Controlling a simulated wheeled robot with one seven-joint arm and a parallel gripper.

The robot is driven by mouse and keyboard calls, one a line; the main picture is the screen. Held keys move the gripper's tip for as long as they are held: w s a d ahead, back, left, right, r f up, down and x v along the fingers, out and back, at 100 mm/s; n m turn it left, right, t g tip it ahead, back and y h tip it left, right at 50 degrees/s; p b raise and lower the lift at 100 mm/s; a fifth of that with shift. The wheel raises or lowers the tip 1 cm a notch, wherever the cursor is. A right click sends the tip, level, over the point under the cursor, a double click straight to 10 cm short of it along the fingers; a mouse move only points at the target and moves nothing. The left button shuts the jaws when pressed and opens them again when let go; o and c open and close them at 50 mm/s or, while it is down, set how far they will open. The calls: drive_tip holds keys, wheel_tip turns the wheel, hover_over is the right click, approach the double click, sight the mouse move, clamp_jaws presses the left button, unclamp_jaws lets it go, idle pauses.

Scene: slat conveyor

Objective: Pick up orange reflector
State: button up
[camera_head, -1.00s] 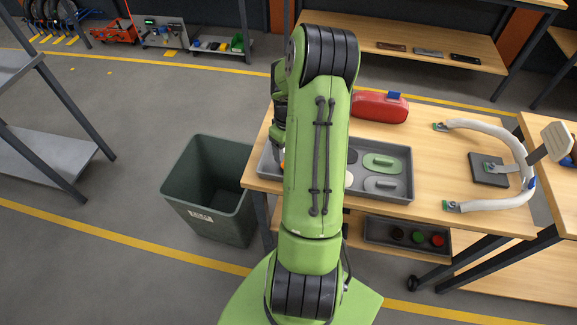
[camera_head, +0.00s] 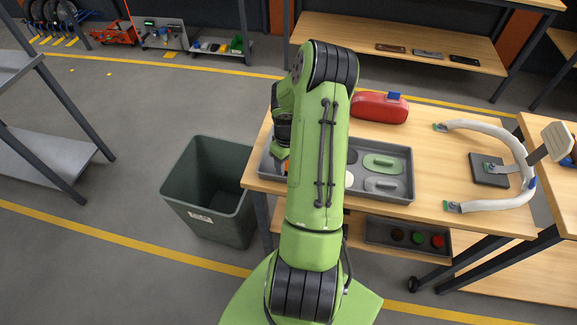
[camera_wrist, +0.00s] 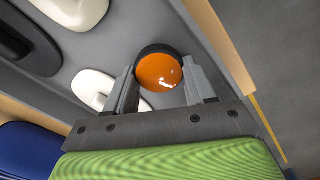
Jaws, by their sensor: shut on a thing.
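The orange reflector (camera_wrist: 159,72) is a round, glossy orange disc with a dark rim. In the wrist view it sits between the two fingers of my gripper (camera_wrist: 160,88), which are shut on it. The grey tray (camera_head: 408,172) is below and around it; I cannot tell whether the reflector is clear of the tray floor. In the head view my arm covers much of the tray, and only a small bit of orange (camera_head: 285,165) shows beside my gripper (camera_head: 281,160).
A green oval piece (camera_head: 382,161) and a grey one (camera_head: 383,185) lie in the tray. A red case (camera_head: 379,107) stands behind it. A dark green bin (camera_head: 207,225) is on the floor to the left. A white curved frame (camera_head: 522,165) stands at the right.

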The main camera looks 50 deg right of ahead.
sight(287, 164)
wheel_tip(287, 164, up, 10)
drive_tip(key=p, duration=0.1)
idle(0.5)
